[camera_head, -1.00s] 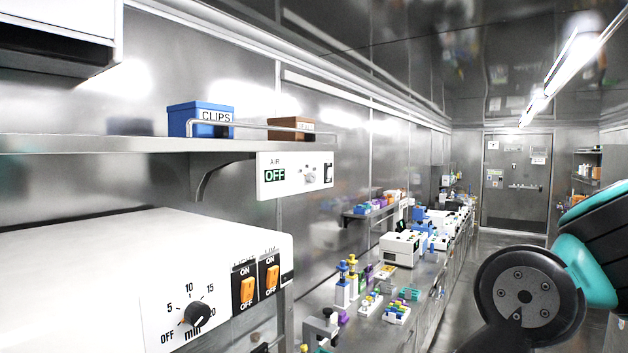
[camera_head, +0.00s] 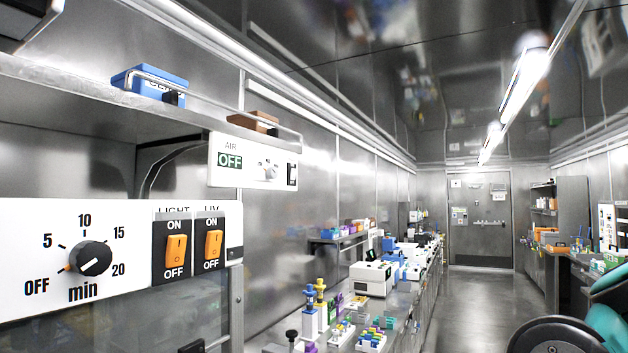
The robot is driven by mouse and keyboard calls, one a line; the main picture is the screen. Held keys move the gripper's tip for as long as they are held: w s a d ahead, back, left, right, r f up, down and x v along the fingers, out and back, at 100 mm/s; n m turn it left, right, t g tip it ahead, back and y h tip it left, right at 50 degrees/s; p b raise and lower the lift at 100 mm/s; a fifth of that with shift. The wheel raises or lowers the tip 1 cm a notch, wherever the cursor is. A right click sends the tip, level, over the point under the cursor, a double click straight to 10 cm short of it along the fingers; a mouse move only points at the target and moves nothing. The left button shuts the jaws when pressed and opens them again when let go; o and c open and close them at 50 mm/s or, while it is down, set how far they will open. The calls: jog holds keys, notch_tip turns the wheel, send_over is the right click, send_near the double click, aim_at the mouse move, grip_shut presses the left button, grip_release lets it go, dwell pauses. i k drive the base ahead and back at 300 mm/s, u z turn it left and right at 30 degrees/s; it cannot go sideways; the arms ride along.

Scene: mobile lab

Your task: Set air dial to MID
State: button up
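The air panel (camera_head: 217,180) is a white box under the shelf at the left of the head view. It carries the word AIR and a small dark display that reads OFF (camera_head: 230,160). The air dial (camera_head: 268,169) is a small pale knob to the right of the display. Its markings are too small to read. A dark switch or slot (camera_head: 291,175) sits at the panel's right end. My gripper is not in view; only part of my arm shows at the lower right, well apart from the panel.
A timer dial (camera_head: 90,259) and orange LIGHT (camera_head: 175,249) and UV (camera_head: 213,244) switches are on a white cabinet at the left. A blue box (camera_head: 150,82) and a brown box (camera_head: 252,121) stand on the shelf above. The bench (camera_head: 400,312) holds racks and instruments. The aisle floor (camera_head: 470,300) is clear.

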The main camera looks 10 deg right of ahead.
aim_at(272, 173)
jog(key=z, duration=0.35)
jog(key=i, duration=1.6)
jog(key=u, duration=0.65)
